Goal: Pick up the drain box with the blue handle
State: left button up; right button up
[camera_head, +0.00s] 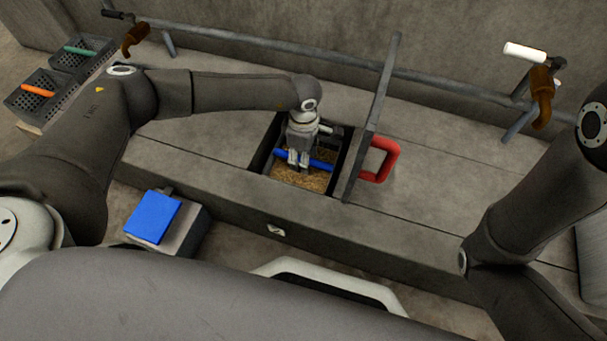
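The drain box with the blue handle (320,164) sits down in a square opening in the grey counter, with brown grain (300,180) in it. My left gripper (299,160) points down into this opening, right at the blue handle, with its fingers about the bar. I cannot tell from this view whether the fingers are closed on it. My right arm comes in at the right edge; its gripper is out of the picture.
A raised grey lid with a red handle (380,160) stands upright at the opening's right side. Two dark crates with green (80,50) and orange handles (38,90) stand at far left. Brown taps (541,95) stand behind. A blue-topped block (153,217) is in front.

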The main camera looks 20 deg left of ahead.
pick_arm(q)
notch_tip(320, 180, down, 2)
jog(key=shift+b, duration=0.4)
jog(key=shift+c, duration=0.4)
grip_shut()
jog(key=shift+w+r, duration=0.1)
jog(key=shift+r, duration=0.05)
